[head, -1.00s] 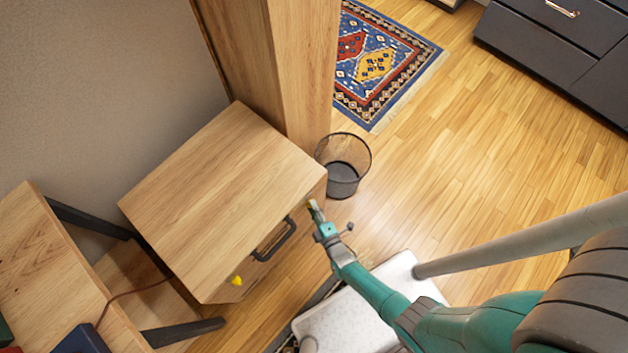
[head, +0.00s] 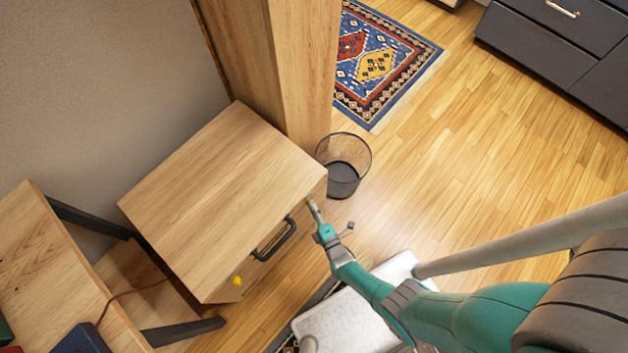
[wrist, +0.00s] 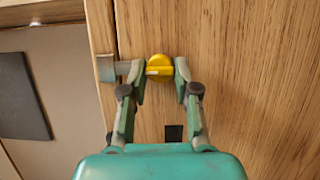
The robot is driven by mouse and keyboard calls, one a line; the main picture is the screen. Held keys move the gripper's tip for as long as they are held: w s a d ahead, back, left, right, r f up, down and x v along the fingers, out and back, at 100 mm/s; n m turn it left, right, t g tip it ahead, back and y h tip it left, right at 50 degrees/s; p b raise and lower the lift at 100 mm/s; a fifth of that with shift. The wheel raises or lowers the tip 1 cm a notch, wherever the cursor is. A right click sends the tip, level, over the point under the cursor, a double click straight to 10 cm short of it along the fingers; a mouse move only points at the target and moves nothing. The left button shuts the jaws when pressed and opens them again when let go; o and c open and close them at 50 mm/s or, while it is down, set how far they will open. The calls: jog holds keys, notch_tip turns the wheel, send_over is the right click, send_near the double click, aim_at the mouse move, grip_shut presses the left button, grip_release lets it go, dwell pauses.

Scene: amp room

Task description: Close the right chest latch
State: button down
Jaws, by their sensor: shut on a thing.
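The wooden chest (head: 220,195) stands against the wall with a dark handle (head: 274,240) on its front. A yellow left latch (head: 237,281) shows at the front's near-left corner. The yellow right latch (wrist: 159,68) is a round knob with a pale mark lying about level in the wrist view. My gripper (wrist: 160,72) has a finger on each side of this knob and is shut on it. In the head view my gripper (head: 313,207) is at the chest's right front corner and mostly hides the right latch. A metal fitting sits just left of the knob in the wrist view.
A black mesh bin (head: 343,170) stands close beside the chest's right side. A tall wooden cabinet (head: 290,70) rises behind. A wooden desk (head: 50,270) is at the left. Open floor (head: 470,160) lies to the right, with a patterned rug (head: 372,65) beyond.

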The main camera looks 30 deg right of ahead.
jog(key=c, duration=0.8)
grip_release()
jog(key=shift+a, duration=0.1)
jog(key=shift+c, duration=0.2)
jog(key=s, duration=1.2)
jog(key=shift+a, duration=0.45)
